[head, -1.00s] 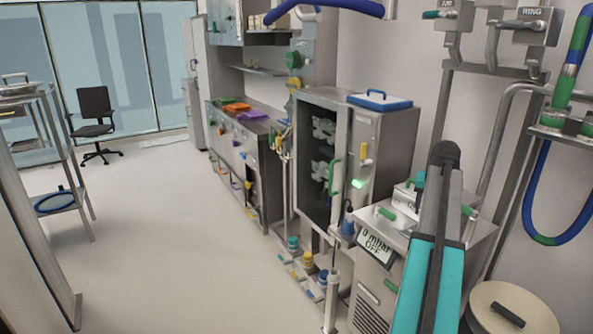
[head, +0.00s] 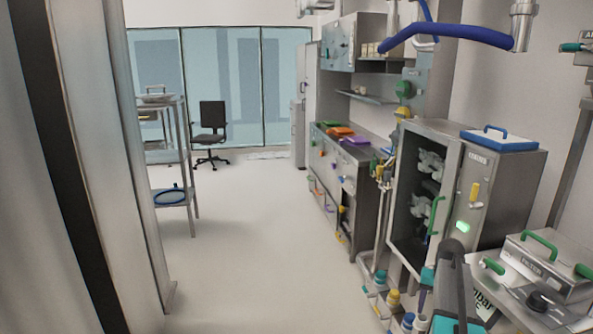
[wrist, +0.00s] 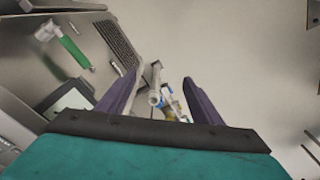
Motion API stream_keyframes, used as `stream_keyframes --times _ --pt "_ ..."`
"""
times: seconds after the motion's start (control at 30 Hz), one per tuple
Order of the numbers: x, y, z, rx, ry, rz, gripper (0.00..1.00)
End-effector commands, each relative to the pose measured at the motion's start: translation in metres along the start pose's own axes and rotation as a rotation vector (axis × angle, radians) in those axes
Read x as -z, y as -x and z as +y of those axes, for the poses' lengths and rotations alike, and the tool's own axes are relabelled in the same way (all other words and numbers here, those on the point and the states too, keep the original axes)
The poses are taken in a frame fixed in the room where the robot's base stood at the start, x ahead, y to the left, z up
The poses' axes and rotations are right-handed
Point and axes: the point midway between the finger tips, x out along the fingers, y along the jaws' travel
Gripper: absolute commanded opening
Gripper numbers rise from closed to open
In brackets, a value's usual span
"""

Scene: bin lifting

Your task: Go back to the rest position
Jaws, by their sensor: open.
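My gripper (wrist: 160,98) shows in the wrist view with its two dark fingers spread apart. It is open and nothing is between the fingers. Behind the fingers, a pipe fitting with a blue ring (wrist: 157,98) shows farther off, apart from them. In the head view, part of my arm rises at the bottom, in front of the steel cabinet. My fingertips cannot be made out in the head view.
A steel cabinet (head: 498,190) with a blue-handled tray (head: 497,138) on top stands at right. A machine with green handles (head: 545,260) is at the lower right. A shelf rack (head: 165,155) is at left. The floor (head: 262,240) between is clear.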

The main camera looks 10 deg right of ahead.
Motion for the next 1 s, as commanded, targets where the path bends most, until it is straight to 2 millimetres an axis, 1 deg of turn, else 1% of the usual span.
stream_keyframes --times 0.03,0.17,0.2,0.37,0.5,0.67,0.8,0.87,1.0 --pt "-0.013 -0.017 -0.018 0.002 0.025 -0.024 0.6" --pt "-0.042 -0.052 -0.053 0.004 0.08 -0.075 0.6" --pt "-0.051 -0.063 -0.064 0.004 0.097 -0.091 0.6" --pt "-0.093 -0.103 -0.102 0.001 0.163 -0.153 0.6" --pt "-0.133 -0.136 -0.13 -0.004 0.22 -0.205 0.6" --pt "-0.182 -0.17 -0.157 -0.013 0.283 -0.263 0.6" --pt "-0.227 -0.197 -0.174 -0.023 0.337 -0.312 0.6" --pt "-0.247 -0.207 -0.18 -0.029 0.36 -0.333 0.6" --pt "-0.294 -0.23 -0.19 -0.043 0.413 -0.382 0.6"
